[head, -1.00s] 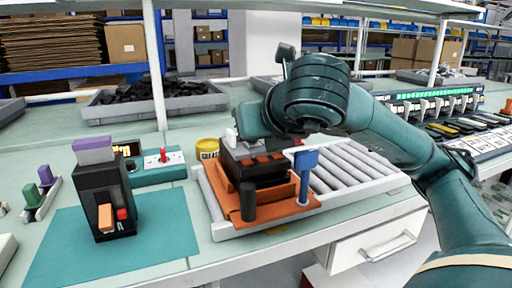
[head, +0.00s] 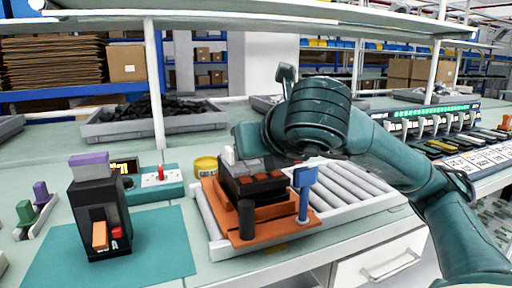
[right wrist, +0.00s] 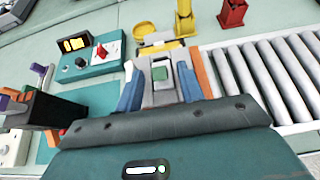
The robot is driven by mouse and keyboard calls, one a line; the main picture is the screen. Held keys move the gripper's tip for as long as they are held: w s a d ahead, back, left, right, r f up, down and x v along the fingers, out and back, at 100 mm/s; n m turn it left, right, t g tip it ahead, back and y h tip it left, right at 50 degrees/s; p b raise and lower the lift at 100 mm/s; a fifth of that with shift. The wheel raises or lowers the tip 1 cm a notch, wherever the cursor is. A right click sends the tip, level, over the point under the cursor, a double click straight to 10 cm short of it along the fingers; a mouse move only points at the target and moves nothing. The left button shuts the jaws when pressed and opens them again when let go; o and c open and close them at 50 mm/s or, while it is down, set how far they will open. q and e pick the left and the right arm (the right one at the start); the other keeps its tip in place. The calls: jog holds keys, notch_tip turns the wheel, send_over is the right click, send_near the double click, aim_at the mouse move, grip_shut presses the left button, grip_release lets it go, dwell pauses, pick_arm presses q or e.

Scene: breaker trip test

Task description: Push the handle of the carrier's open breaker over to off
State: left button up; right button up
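The orange carrier (head: 272,232) sits on the roller conveyor. It holds a black breaker block (head: 232,182) with orange-red parts on top, a blue flag post (head: 305,178) and a black post (head: 246,220). My right gripper (head: 230,155) is low over the back left of the block, and my arm hides part of it. In the right wrist view its blue fingers (right wrist: 160,88) stand on both sides of a light grey piece with a green square. I cannot tell whether they touch anything. The breaker's handle is not clearly visible. My left gripper is not in view.
Another black breaker (head: 98,205) with an orange handle and red button stands on the teal mat (head: 165,240). Behind it are a teal test box (head: 155,190) with a red switch and a yellow roll (head: 206,167). Rollers (head: 345,185) are clear right of the carrier.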

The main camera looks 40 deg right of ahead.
jog(key=v, duration=1.3)
jog(key=shift+s, duration=0.1)
dwell(0.9)
